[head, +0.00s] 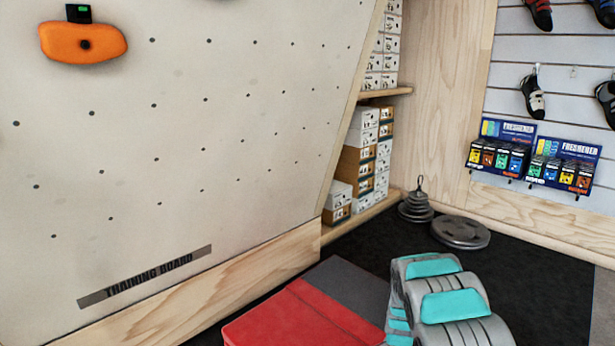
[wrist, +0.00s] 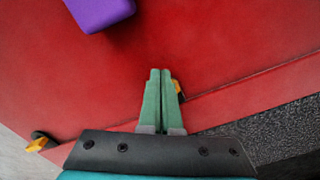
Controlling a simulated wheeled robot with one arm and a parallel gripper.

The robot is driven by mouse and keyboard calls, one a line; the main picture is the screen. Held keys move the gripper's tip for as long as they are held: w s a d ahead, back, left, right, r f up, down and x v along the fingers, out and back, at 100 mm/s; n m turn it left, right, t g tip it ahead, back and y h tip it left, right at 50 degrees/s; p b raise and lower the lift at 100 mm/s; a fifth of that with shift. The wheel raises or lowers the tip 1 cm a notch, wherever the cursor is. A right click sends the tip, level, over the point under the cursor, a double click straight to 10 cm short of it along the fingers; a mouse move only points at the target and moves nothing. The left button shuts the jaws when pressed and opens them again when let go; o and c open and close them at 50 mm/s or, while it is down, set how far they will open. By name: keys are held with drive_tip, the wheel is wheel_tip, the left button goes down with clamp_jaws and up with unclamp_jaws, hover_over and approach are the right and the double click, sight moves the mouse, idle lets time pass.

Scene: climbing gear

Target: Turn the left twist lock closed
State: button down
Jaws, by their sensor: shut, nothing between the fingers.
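In the wrist view my gripper (wrist: 160,74) has its two green fingers pressed together, with nothing between them, over a red surface. A small yellow-and-black piece (wrist: 41,142), which looks like a twist lock, shows at the lower left, left of the fingers. A second yellow piece with a dark part (wrist: 179,88) shows just right of the fingertips, partly hidden by them. I cannot tell whether either is open or closed, or whether the fingers touch the second one. No twist lock is clear in the head view.
A purple block (wrist: 100,10) lies at the top left of the wrist view. In the head view a red and grey pad (head: 290,318) lies beside the training board (head: 170,150). Weight plates (head: 460,232) and shoe boxes (head: 362,150) stand behind. Black floor (head: 540,262) shows at right.

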drive_tip(key=shift+w+d, duration=0.25)
drive_tip(key=shift+d, duration=0.2)
idle(0.8)
drive_tip(key=shift+w+a+b, duration=0.2)
drive_tip(key=shift+w+b, duration=0.15)
drive_tip(key=shift+w, duration=0.5)
drive_tip(key=shift+a, duration=0.45)
wheel_tip(320, 180, up, 6)
drive_tip(key=shift+p, duration=0.4)
idle(0.3)
drive_tip(key=shift+r, duration=0.1)
